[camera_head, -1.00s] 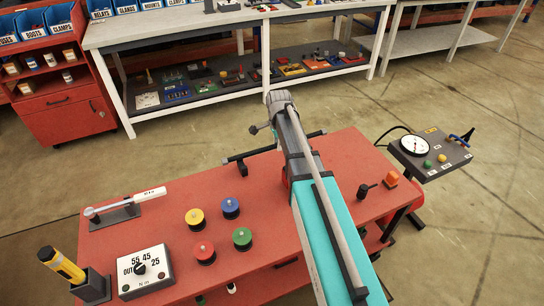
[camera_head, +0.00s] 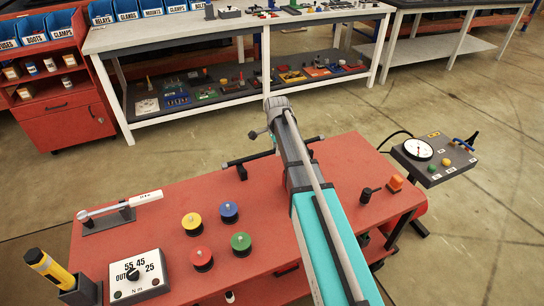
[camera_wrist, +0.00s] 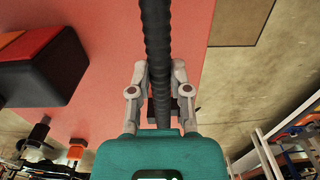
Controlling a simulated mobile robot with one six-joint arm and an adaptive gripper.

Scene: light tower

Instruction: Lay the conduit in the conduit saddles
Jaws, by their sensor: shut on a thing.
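In the wrist view my gripper (camera_wrist: 159,92) is shut around a black ribbed tube, the conduit (camera_wrist: 157,40). The conduit runs straight up the picture from between the two grey fingers to the top edge. In the head view the arm hides my gripper. A thin dark bar (camera_head: 248,158) shows on both sides of the arm near the table's far edge, with a short dark support under its left part. I cannot tell whether this bar is the held conduit. I cannot make out the conduit saddles for sure in either view.
The red table (camera_head: 150,235) carries several coloured knobs, a torque dial box (camera_head: 138,277), a wrench on a stand (camera_head: 120,208) and an orange block (camera_head: 395,183). A gauge panel (camera_head: 433,158) stands at its right. A white bench (camera_head: 190,38) is behind, across open floor.

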